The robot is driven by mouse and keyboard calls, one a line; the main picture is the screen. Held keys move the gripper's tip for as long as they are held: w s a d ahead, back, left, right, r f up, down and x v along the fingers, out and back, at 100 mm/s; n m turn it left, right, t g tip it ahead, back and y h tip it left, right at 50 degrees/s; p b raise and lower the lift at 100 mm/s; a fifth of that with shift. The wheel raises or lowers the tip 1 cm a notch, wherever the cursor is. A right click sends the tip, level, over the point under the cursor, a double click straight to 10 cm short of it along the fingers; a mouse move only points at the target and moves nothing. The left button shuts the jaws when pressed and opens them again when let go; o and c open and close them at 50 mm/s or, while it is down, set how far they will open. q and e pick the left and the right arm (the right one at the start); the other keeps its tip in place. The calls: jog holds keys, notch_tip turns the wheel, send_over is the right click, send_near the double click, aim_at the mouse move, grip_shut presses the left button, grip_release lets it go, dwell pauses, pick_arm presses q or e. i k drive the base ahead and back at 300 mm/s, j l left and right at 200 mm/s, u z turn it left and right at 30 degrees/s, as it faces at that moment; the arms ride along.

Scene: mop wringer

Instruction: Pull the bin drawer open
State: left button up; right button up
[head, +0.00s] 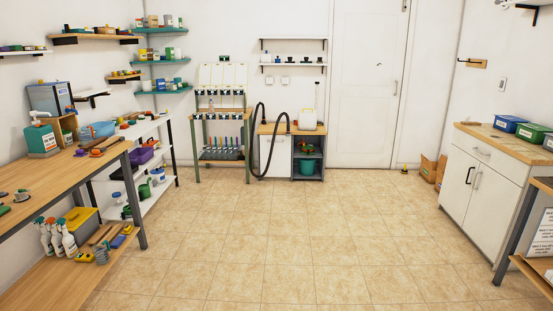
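Neither of my grippers is in view. I cannot tell for certain which front is the bin drawer. A low wood-topped unit stands at the back wall, with a closed white front (275,160) on its left and an open grey shelf bay (307,174) holding a teal bucket (306,167) on its right. A black hose (259,140) loops over its left part. A white cabinet (483,185) stands at the right, with a shut drawer (484,153) above two shut doors with dark handles.
A wooden workbench (75,168) with bottles runs along the left. A white shelf unit (165,186) stands behind it. A dark-framed table (520,235) edges in at the lower right. Cardboard (429,168) leans near the door (366,90). The tiled floor (300,235) between is clear.

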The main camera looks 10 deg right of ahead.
aim_at(280, 164)
jog(key=i+z, duration=0.4)
jog(key=i, duration=5.85)
jog(key=i+j+z, duration=0.2)
jog(key=i, duration=0.35)
jog(key=i+j+z, duration=0.2)
jog(key=i, duration=0.35)
jog(key=i+j+z, duration=0.25)
jog(key=i, duration=0.25)
jog(key=l, duration=0.1)
